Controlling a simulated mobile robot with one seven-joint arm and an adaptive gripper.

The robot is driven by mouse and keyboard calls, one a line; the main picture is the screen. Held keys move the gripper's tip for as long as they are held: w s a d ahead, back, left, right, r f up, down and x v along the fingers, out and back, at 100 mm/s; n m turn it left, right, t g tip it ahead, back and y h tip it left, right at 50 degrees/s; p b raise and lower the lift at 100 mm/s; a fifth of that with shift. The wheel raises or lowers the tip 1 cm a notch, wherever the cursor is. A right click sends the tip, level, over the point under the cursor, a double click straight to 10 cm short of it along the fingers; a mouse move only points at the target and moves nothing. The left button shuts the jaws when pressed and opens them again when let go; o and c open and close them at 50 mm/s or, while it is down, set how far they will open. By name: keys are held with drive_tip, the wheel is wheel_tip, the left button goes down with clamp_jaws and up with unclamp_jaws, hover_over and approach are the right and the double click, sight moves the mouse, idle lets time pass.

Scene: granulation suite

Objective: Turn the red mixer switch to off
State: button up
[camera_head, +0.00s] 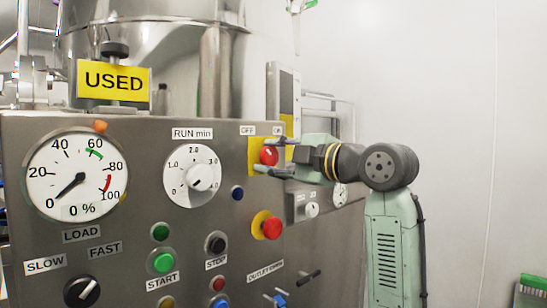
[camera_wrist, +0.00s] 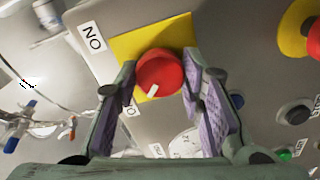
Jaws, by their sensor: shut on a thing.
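The red mixer switch (camera_head: 268,155) is a round knob on a yellow plate (camera_head: 254,150), on the upper right of the steel control panel, with OFF and ON labels above it. In the wrist view the red switch (camera_wrist: 160,72) sits between the two fingers, with a white mark on its lower part. My gripper (camera_head: 265,154) reaches in from the right, with one finger above and one below the knob. In the wrist view my gripper (camera_wrist: 161,80) has its purple-padded fingers on either side of the knob. An ON label (camera_wrist: 92,37) shows at upper left; another label is partly hidden by the left finger.
A red emergency button (camera_head: 271,228) on yellow lies below the switch. A RUN min dial (camera_head: 192,177) and a load gauge (camera_head: 77,175) are to the left. Several buttons and small knobs cover the panel below.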

drive_tip(key=o, duration=1.1)
drive_tip(key=shift+o, duration=0.2)
drive_tip(key=v, duration=1.2)
